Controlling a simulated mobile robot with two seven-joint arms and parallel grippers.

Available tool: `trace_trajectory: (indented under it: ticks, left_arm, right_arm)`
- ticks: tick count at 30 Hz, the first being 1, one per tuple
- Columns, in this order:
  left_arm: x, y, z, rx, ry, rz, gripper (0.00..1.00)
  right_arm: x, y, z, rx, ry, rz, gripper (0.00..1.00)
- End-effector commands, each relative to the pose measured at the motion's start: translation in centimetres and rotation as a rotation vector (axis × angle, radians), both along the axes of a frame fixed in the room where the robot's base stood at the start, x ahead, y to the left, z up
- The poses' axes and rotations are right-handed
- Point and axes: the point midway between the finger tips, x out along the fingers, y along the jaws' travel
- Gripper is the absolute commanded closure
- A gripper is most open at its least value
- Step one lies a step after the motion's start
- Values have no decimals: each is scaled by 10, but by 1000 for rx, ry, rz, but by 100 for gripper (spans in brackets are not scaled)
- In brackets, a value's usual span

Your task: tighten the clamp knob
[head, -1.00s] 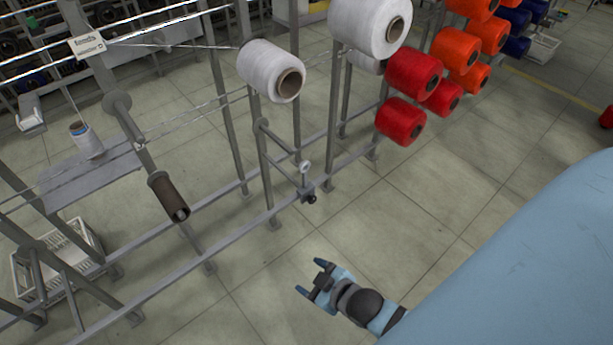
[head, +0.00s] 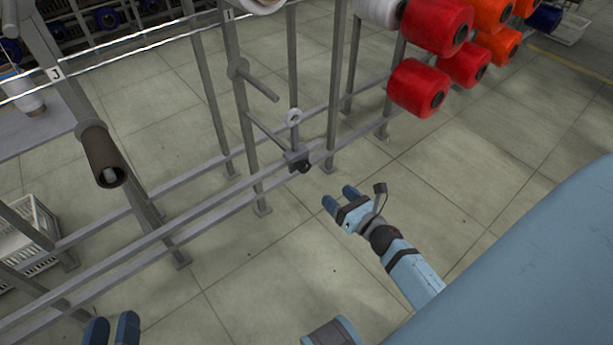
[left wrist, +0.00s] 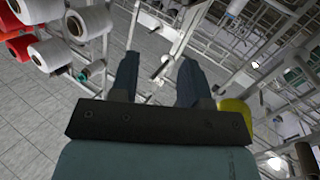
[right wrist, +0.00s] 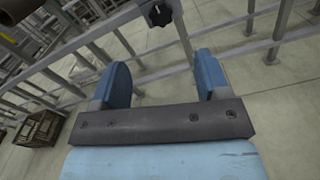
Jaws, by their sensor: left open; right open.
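The clamp knob (head: 305,166) is small, black and lobed. In the right wrist view the knob (right wrist: 158,13) shows at the top, beyond the fingertips. My right gripper (head: 339,197) is open and empty, a little below and right of the knob, apart from it. My left gripper (head: 112,320) is open and empty at the bottom left, far from the knob; it also shows in the left wrist view (left wrist: 158,63).
Grey posts and rails (head: 245,125) of the frame run across the left and middle. A brown tube (head: 103,155) sits on a peg at left. Red spools (head: 418,88) hang at upper right. A white crate (head: 30,235) stands at left. Floor around the right gripper is clear.

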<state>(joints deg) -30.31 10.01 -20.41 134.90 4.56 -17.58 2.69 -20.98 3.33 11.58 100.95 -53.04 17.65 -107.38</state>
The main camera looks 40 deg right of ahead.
Motion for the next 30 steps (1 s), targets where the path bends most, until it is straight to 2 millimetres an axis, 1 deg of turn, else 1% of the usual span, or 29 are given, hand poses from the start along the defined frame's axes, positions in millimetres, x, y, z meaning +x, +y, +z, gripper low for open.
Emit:
trace_trajectory:
  ticks: [5,8,15,19,24,30]
  left_arm:
    - [0,-1,3,-8,-13,-4,57]
    - [0,-2,5,-16,-24,-5,57]
    - [1,-5,13,-39,-62,-13,57]
    - [1,-6,17,-51,-81,-17,57]
    - [1,-8,22,-65,-102,-21,57]
    - [1,-9,25,-70,-112,-23,57]
  right_arm:
    - [19,1,1,-17,-6,3,31]
    - [38,2,1,-16,-6,3,31]
    - [90,6,0,-15,-5,2,31]
    - [113,8,0,-14,-3,1,31]
    - [131,10,0,-12,-3,1,31]
    - [137,10,0,-12,-1,1,31]
